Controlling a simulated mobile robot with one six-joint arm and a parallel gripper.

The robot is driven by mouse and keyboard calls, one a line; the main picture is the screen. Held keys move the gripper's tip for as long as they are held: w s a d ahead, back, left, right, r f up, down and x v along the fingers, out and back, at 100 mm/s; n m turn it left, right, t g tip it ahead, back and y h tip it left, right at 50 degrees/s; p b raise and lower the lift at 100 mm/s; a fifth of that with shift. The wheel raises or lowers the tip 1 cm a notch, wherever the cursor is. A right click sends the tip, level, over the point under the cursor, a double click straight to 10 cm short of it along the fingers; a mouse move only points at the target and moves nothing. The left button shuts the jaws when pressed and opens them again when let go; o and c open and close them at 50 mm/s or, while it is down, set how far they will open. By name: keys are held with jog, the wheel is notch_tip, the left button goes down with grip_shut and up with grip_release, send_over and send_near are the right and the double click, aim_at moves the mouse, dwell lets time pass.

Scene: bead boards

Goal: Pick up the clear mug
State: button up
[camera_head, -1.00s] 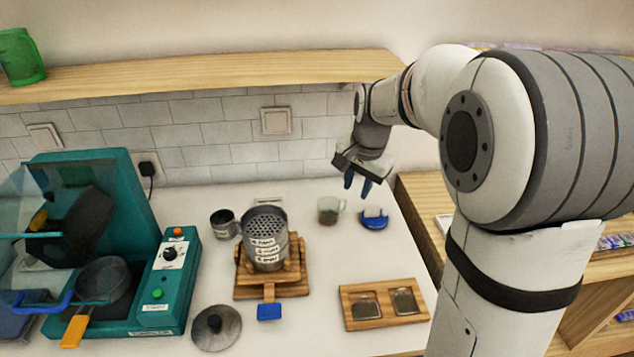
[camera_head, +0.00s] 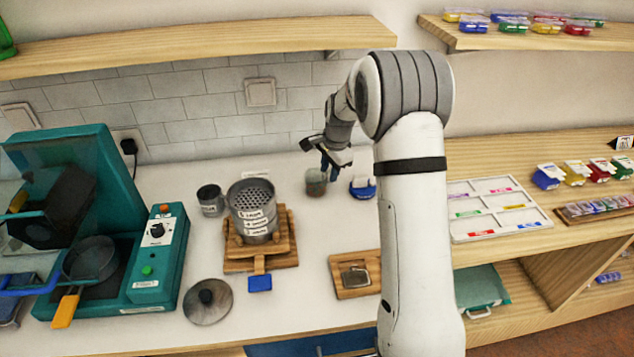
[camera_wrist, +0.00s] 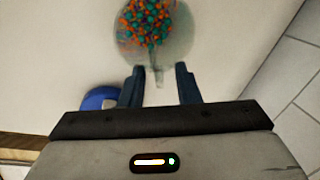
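The clear mug (camera_head: 316,182) stands upright on the white counter (camera_head: 310,235), below the shelf. The wrist view shows the mug (camera_wrist: 178,52) from above, with green and orange beads inside. Its handle (camera_wrist: 158,76) points toward my gripper. My gripper (camera_wrist: 158,86) is open, with its two dark blue fingers apart and the handle's end close to the gap between them. In the head view my gripper (camera_head: 328,165) is just above and to the right of the mug. I cannot tell whether a finger touches the handle.
A blue object (camera_head: 362,188) sits close to the right of the mug. A perforated metal pot (camera_head: 253,222) on a wooden stand and a small dark cup (camera_head: 211,201) are to the left. A wooden tray (camera_head: 345,291) lies in front. The wooden shelf (camera_head: 200,45) runs above.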

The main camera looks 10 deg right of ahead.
jog(key=shift+w+f, duration=0.15)
jog(key=shift+f, duration=0.4)
grip_shut()
